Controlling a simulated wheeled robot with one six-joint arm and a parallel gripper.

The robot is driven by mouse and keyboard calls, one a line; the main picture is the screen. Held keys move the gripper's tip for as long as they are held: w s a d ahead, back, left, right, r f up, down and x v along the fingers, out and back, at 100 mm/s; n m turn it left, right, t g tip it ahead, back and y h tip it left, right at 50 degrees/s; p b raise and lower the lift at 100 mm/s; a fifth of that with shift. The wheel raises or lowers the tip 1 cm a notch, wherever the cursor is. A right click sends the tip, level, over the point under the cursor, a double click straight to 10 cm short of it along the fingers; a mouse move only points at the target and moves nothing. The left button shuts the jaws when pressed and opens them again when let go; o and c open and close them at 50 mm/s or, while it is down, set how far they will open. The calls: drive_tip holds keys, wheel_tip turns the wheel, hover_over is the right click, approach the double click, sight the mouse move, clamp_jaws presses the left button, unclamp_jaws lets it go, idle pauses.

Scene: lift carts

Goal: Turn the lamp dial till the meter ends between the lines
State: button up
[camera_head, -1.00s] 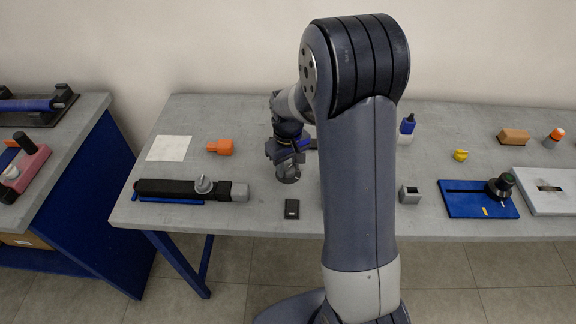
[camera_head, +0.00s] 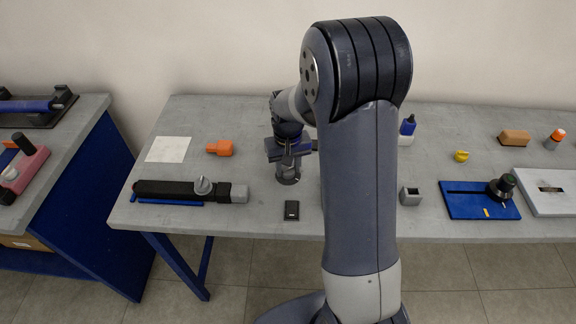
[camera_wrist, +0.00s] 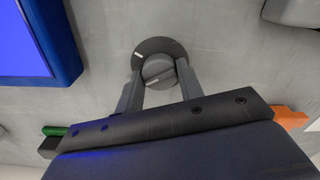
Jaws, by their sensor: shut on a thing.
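The lamp dial (camera_wrist: 157,68) is a round grey knob with a white line, on a dark disc with a white mark. In the wrist view it sits between the two fingers of my gripper (camera_wrist: 160,78), which is shut on it. In the head view my gripper (camera_head: 289,170) points down onto the dial (camera_head: 288,181) on the table. A blue-framed panel with a plain bright blue face (camera_wrist: 25,40) lies beside the dial in the wrist view; I cannot tell if it is the meter. No needle or lines show. My arm hides part of the table.
A black slider with a grey knob (camera_head: 203,186) lies to the left, and a small black box (camera_head: 292,210) in front. An orange piece (camera_head: 220,148) and a white sheet (camera_head: 169,149) lie behind left. A blue plate (camera_head: 466,201) lies to the right.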

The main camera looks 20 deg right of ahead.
sight(288, 168)
drive_tip(key=o, duration=1)
wheel_tip(288, 168, up, 11)
drive_tip(key=shift+f, duration=0.1)
wheel_tip(288, 168, down, 11)
drive_tip(key=shift+r, duration=0.1)
idle(0.5)
idle(0.5)
